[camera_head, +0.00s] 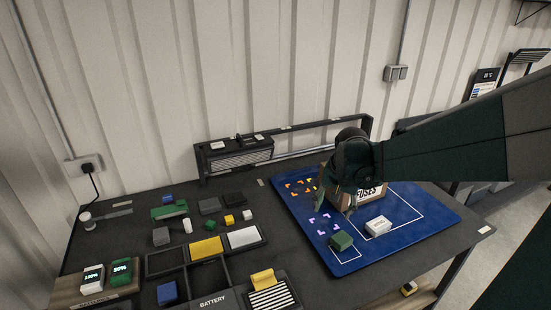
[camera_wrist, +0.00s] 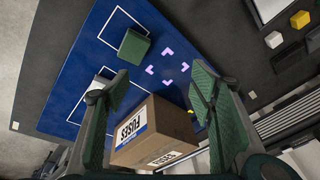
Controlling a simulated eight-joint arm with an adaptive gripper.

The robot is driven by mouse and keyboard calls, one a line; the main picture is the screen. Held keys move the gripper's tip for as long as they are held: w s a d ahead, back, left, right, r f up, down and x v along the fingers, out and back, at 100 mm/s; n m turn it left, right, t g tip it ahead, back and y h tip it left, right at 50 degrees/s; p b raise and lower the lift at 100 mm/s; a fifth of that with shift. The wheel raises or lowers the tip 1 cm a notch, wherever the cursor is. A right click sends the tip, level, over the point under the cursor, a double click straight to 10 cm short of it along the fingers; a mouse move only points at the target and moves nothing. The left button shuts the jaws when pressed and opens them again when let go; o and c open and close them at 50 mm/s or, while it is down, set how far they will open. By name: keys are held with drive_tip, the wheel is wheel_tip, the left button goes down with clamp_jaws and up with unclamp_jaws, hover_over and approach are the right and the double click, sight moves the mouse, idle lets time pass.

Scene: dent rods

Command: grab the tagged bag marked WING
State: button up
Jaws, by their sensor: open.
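I cannot read the word WING on anything in view. A small white packet (camera_head: 378,226) with faint orange print lies on the blue mat (camera_head: 430,213); its lettering is too small to read. In the wrist view the white packet (camera_wrist: 101,86) is partly hidden by a finger. A green block-like item (camera_head: 341,241) sits to its left on the mat and also shows in the wrist view (camera_wrist: 134,46). My gripper (camera_head: 334,207) is open above the mat, by a cardboard box marked FUSES (camera_head: 370,194). In the wrist view the box (camera_wrist: 158,130) appears between the spread fingers (camera_wrist: 160,85).
A divided tray (camera_head: 212,262) with a BATTERY label and several small blocks lie on the dark table left of the mat. A dark rack (camera_head: 240,154) stands along the back wall. The FUSES box stands close to my fingers. The mat's right part is clear.

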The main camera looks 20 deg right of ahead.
drive_tip(key=w+d+f+m+g+p, duration=0.1)
drive_tip(key=d+m+p, duration=0.1)
drive_tip(key=d, duration=0.4)
drive_tip(key=d+f+m+p, duration=0.1)
drive_tip(key=d+p, duration=0.2)
drive_tip(key=d, duration=0.2)
drive_tip(key=m+g+y+p, duration=0.1)
drive_tip(key=m+g+p, duration=0.1)
drive_tip(key=m+p, duration=0.2)
hover_over(379, 223)
drive_tip(key=f, duration=0.5)
drive_tip(key=shift+w+a+f, duration=0.3)
drive_tip(key=shift+a, duration=0.1)
drive_tip(key=shift+s+d+f+p, duration=0.25)
drive_tip(key=shift+d+f+p, duration=0.05)
drive_tip(key=shift+d+f, duration=0.15)
drive_tip(key=shift+f, duration=0.1)
drive_tip(key=shift+f, duration=1.15)
drive_tip(key=shift+s+a+f, duration=0.1)
drive_tip(key=shift+f, duration=2.5)
